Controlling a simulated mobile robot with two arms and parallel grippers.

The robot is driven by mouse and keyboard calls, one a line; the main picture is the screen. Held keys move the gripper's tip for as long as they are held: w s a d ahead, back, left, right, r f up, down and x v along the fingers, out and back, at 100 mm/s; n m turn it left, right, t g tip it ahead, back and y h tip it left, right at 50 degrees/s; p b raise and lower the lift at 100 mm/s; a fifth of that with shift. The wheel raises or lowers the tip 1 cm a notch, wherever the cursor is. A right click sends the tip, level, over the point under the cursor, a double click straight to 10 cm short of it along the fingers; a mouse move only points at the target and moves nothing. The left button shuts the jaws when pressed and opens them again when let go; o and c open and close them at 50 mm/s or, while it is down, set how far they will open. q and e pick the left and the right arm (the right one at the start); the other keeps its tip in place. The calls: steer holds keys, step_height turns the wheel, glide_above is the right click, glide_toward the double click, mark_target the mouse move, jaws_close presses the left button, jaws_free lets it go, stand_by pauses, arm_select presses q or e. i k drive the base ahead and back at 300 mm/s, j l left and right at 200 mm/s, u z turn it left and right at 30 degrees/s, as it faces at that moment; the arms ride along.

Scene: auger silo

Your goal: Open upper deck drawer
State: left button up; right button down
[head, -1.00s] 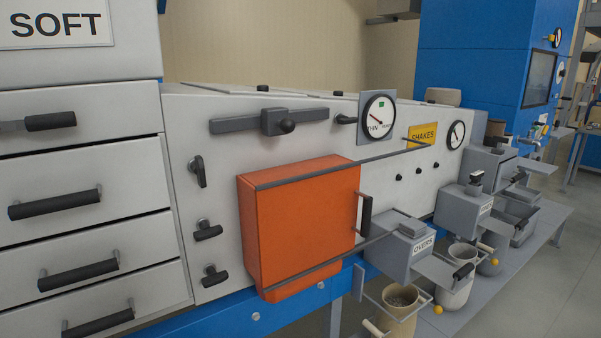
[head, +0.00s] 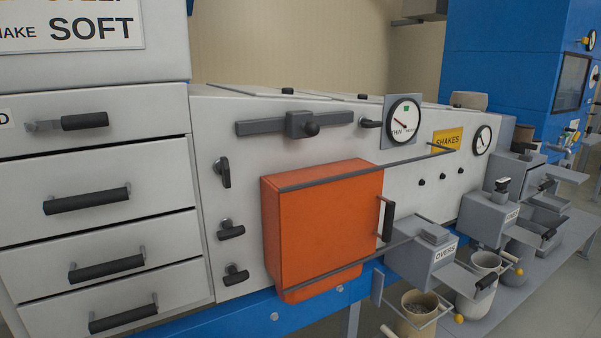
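A stack of white drawers with black bar handles stands at the left in the head view. The top drawer (head: 140,108) has a short black handle (head: 84,121) on a grey latch plate. Below it is a second drawer (head: 160,170) with a long black handle (head: 87,201). Further drawers below have handles (head: 107,268) of the same kind. The drawers look shut, with dark gaps between them. Which one is the upper deck drawer, I cannot tell from any label. Neither of my grippers is in view.
An orange box (head: 325,225) on two dark rails sticks out from the white machine front. Right of it are a grey OVERS spout (head: 425,252), buckets (head: 418,305) and a low grey bench (head: 520,290).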

mark_target(44, 194)
steer(key=k+u, duration=0.1)
steer(key=u, duration=0.95)
